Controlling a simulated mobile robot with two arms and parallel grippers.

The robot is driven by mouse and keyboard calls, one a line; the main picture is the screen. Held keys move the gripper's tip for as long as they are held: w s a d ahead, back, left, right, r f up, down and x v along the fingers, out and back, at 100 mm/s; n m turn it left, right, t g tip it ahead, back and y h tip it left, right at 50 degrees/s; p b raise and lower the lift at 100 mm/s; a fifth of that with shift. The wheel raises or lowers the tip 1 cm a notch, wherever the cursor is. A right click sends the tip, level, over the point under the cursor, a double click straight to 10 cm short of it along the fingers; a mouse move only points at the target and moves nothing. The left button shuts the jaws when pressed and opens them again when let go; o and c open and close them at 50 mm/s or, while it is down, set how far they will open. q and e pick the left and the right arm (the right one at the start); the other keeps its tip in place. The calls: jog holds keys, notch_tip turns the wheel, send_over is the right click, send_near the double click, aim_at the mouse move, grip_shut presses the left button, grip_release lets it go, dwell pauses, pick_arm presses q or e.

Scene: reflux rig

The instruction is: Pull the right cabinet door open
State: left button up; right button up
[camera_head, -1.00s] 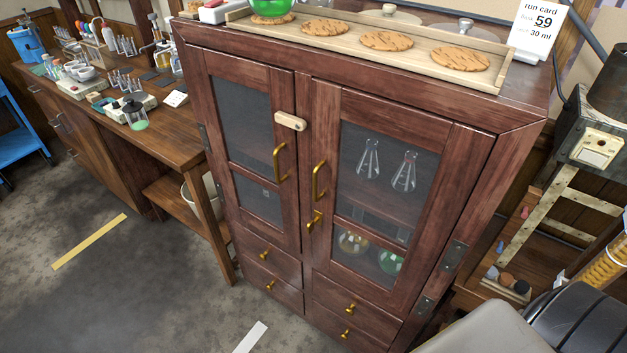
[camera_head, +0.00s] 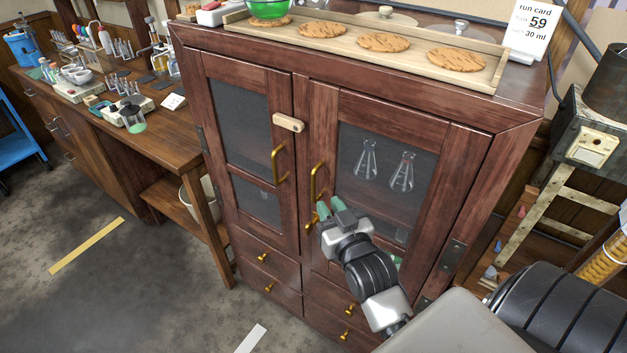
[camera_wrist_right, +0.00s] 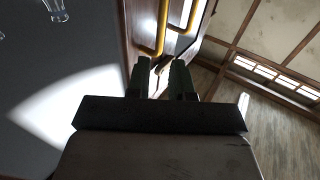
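The right cabinet door (camera_head: 392,125) is shut, with a glass pane and a brass bar handle (camera_head: 317,182) on its left edge. A small brass knob (camera_head: 311,223) sits below the handle. A pale wooden latch piece (camera_head: 288,123) lies level near the top of the gap between the doors; whether it overlaps the right door is unclear. My right gripper (camera_head: 330,204) is just right of the handle's lower end. In the right wrist view, its green fingers (camera_wrist_right: 160,68) are apart with nothing between them, and the brass handle (camera_wrist_right: 162,28) is just beyond the tips. My left gripper is out of view.
The left door (camera_head: 240,110) with its own handle (camera_head: 277,165) is shut. A wooden tray (camera_head: 490,78) of round cork-like mats stands on the cabinet top beside a run card (camera_head: 533,28). Flasks (camera_head: 402,172) stand behind the right pane.

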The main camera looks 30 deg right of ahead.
aim_at(315, 184)
jog(key=w, duration=0.3)
jog(key=w+d+p, duration=0.1)
jog(key=w, duration=0.4)
jog(key=shift+w+d, duration=0.35)
grip_shut()
